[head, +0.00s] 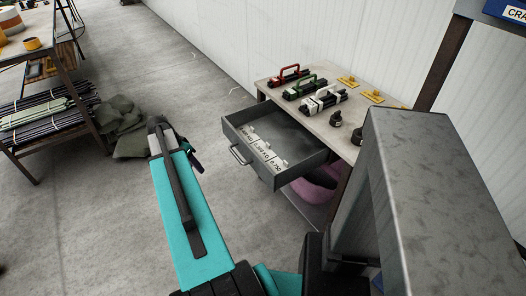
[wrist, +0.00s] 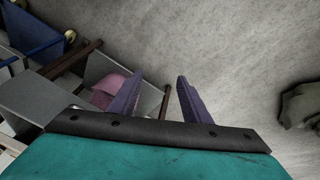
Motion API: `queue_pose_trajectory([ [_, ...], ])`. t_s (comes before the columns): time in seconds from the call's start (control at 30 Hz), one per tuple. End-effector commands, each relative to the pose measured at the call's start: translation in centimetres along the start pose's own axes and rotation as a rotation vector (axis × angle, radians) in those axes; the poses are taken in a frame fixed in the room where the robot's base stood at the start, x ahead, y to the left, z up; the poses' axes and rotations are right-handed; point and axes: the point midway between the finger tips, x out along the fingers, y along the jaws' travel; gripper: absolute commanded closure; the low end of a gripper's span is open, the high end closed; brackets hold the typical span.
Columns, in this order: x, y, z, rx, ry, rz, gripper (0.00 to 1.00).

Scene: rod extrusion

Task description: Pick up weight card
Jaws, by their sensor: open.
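Several white weight cards (head: 262,148) with printed kilogram figures lie in a row along the front of the open grey drawer (head: 236,125). The drawer is pulled out from under the workbench. My gripper (wrist: 160,78) is open, with two purple fingers apart and nothing between them. In the head view my teal arm reaches up to the left of the drawer, and the gripper end is apart from the cards, over the floor side. The cards cannot be made out in the wrist view.
The workbench top (head: 320,118) holds red, green and white handled tools, yellow pieces (head: 372,96) and dark weights (head: 357,136). A pink bag (head: 313,190) sits below. A green cloth heap (head: 130,143) and a rod rack lie left. Open floor lies between.

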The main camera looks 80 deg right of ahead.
Motion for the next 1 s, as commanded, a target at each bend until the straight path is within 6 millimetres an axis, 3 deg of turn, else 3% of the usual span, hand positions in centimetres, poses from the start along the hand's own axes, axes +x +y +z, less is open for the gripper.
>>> queue_pose_trajectory([
  [0.03,-0.5,0.9,-2.3,0.041,0.006,-0.003,0.56],
  [0.2,-1.8,4.3,-8.7,0.158,0.027,-0.011,0.56],
  [0.5,-3.6,12.0,-18.2,0.343,0.062,-0.014,0.56],
  [0.7,-4.2,16.6,-22.1,0.432,0.076,-0.009,0.56],
  [0.8,-4.2,18.1,-23.1,0.457,0.079,-0.007,0.56],
  [1.0,-4.2,18.9,-23.6,0.472,0.081,-0.005,0.56],
])
